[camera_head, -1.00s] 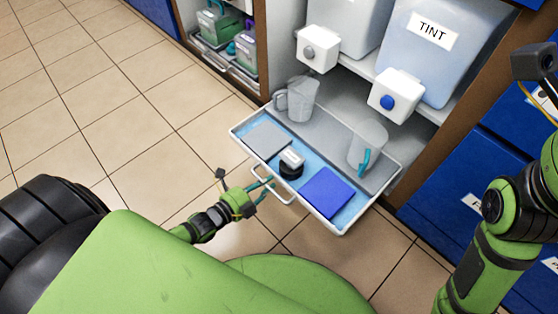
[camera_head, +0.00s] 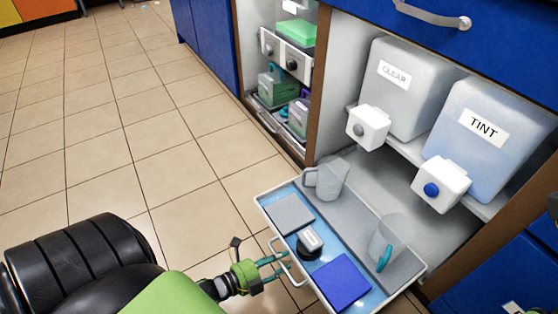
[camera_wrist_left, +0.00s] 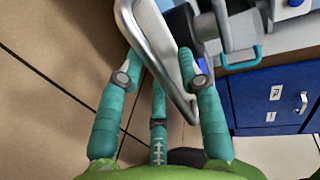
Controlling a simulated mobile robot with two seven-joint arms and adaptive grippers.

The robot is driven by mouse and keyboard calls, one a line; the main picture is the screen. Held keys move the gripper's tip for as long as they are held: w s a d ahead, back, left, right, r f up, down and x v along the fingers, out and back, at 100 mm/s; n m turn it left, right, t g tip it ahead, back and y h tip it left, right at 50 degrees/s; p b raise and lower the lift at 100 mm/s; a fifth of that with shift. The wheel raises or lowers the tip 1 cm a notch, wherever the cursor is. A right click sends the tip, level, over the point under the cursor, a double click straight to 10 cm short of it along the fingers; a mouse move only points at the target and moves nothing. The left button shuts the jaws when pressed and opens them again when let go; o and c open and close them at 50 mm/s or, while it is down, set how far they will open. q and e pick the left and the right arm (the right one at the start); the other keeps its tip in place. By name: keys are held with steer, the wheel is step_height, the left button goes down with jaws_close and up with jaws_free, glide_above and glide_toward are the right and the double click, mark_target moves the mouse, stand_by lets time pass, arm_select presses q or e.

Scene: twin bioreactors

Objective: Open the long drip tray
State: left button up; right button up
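The long drip tray (camera_head: 263,203) is pulled out like a drawer below the CLEAR and TINT containers. It has a white rim, a blue lining and a front bar handle (camera_head: 279,257). My left gripper (camera_head: 278,266) is at this handle. In the left wrist view the metal handle (camera_wrist_left: 158,48) runs between the spread teal fingers (camera_wrist_left: 160,62). The fingers look apart, and I cannot see a firm grip on the bar. My right gripper is not in view.
On the tray are a clear jug (camera_head: 327,180), another clear jug with a teal handle (camera_head: 383,250), a grey pad (camera_head: 290,214), a black-and-white object (camera_head: 310,243) and a blue pad (camera_head: 341,281). Tiled floor (camera_head: 150,150) is free to the left.

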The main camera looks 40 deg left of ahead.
arm_select(q)
steer(key=v, duration=0.7)
steer(key=shift+s, duration=0.25)
stand_by(0.6)
